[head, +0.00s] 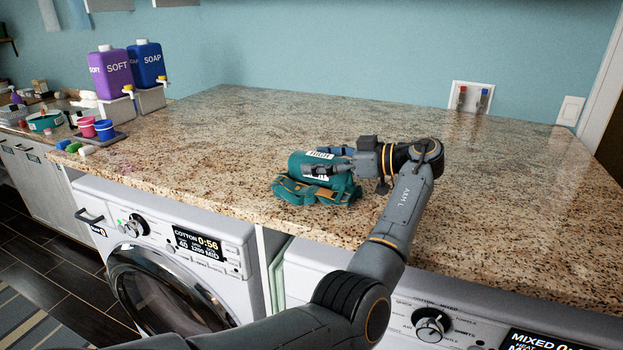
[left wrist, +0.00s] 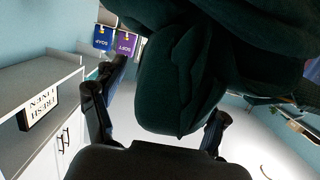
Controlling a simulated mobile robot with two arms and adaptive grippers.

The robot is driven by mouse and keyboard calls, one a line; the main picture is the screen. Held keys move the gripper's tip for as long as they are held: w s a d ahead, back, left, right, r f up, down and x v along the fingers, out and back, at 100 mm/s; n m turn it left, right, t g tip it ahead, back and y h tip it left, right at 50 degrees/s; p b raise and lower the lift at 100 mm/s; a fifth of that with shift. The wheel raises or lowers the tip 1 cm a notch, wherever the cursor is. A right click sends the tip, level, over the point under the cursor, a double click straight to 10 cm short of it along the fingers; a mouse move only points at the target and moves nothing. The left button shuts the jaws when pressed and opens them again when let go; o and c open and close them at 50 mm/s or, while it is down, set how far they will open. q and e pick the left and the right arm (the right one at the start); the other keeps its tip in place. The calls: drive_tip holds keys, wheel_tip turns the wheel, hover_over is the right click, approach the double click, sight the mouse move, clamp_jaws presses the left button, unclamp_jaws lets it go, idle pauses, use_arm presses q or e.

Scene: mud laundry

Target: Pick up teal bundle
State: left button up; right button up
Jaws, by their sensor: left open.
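The teal bundle (head: 312,188) lies on the granite counter near its front edge in the head view. It is a rolled teal cloth with a white label and loose folds or straps at its base. In the left wrist view the dark teal bundle (left wrist: 185,75) fills the upper middle, very close. My left gripper (head: 325,168) reaches in from the right side of the bundle, with its fingers at the bundle's upper part. In the left wrist view its open fingers (left wrist: 158,125) stand on either side of the bundle. Contact cannot be told. My right gripper is not in view.
The granite counter (head: 480,190) is clear around the bundle. Purple (head: 111,72) and blue (head: 147,64) soap dispensers stand at the back left, near pink and blue cups (head: 103,129). Washing machines (head: 170,260) stand under the counter. A wall outlet box (head: 471,98) is at the back right.

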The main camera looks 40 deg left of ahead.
use_arm(q)
drive_tip(key=shift+d, duration=0.25)
drive_tip(key=c, duration=0.7)
drive_tip(key=shift+a, duration=0.15)
drive_tip(key=c, duration=0.7)
clamp_jaws()
drive_tip(key=shift+r, duration=0.15)
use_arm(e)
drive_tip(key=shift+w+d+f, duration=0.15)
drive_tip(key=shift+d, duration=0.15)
